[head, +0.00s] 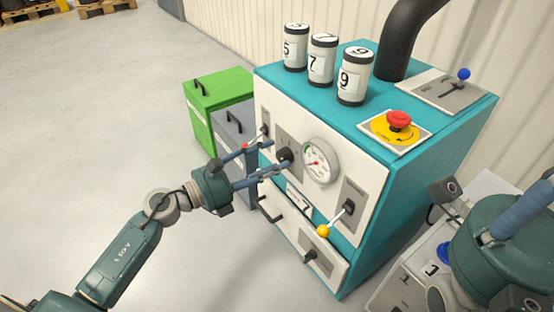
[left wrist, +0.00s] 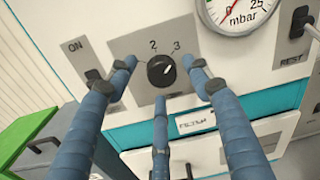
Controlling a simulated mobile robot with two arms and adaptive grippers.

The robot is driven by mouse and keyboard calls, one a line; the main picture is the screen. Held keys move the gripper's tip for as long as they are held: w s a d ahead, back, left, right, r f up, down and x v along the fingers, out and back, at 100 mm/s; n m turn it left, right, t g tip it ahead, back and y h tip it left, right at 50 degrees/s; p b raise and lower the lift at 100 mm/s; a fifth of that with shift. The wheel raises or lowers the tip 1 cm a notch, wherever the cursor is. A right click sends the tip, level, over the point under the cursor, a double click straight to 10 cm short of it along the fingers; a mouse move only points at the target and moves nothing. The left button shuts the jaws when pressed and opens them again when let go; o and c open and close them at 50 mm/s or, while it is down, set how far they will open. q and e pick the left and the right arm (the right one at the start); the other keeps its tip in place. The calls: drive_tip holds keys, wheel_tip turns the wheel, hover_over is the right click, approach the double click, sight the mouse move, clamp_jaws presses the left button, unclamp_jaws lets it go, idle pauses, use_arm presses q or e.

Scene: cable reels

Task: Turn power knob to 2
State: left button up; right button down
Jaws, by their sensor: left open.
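The black power knob (head: 284,155) is on a grey plate on the white front of a teal machine (head: 420,165). In the left wrist view the knob (left wrist: 160,71) has a white mark pointing up and right, roughly toward the printed 3; the 2 is above it. My left gripper (head: 278,153) is open in front of the knob. In the left wrist view its blue fingers (left wrist: 160,76) spread to the left, right and below the knob, with gaps visible at the sides. Part of my right gripper (head: 520,215) shows at the right edge; its fingertips are not clear.
A pressure gauge (head: 319,162) sits right of the knob. A yellow-tipped lever (head: 324,231) sticks out lower right. An ON switch (left wrist: 93,77) is left of the knob. Drawer handles project below. Green (head: 215,95) and grey boxes stand beside the machine.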

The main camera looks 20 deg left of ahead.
use_arm(q)
drive_tip(key=shift+x, duration=1.05)
drive_tip(key=shift+c, duration=0.3)
drive_tip(key=c, duration=1)
drive_tip(key=shift+c, duration=0.3)
drive_tip(key=shift+r, duration=0.1)
